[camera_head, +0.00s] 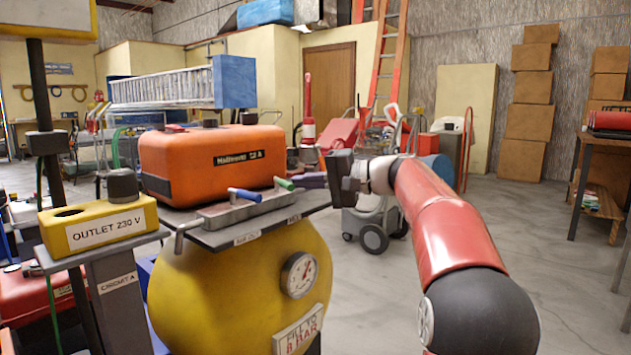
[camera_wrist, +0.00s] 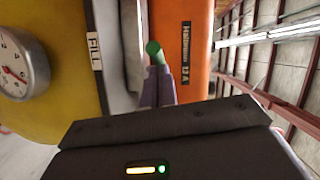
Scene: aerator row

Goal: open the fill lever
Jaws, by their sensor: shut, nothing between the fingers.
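The fill lever is the short lever with the green grip (camera_head: 284,183), on the bar on top of the yellow tank (camera_head: 225,290). In the wrist view its green end (camera_wrist: 153,48) shows just beyond my fingertips, near the FILL label (camera_wrist: 95,50). My gripper (camera_head: 301,181) is shut and empty, with its purple fingers just right of the green grip. The fingers also show in the wrist view (camera_wrist: 156,72), pointing at the grip. They look very close to it; I cannot tell whether they touch. The lever's lower part is hidden in the wrist view.
A blue-gripped lever (camera_head: 244,195) sits left of the green one. An orange unit (camera_head: 205,160) stands right behind the levers. A pressure gauge (camera_head: 298,275) is on the tank's front. A yellow outlet box (camera_head: 97,228) stands at left. The floor right of the tank is mostly open.

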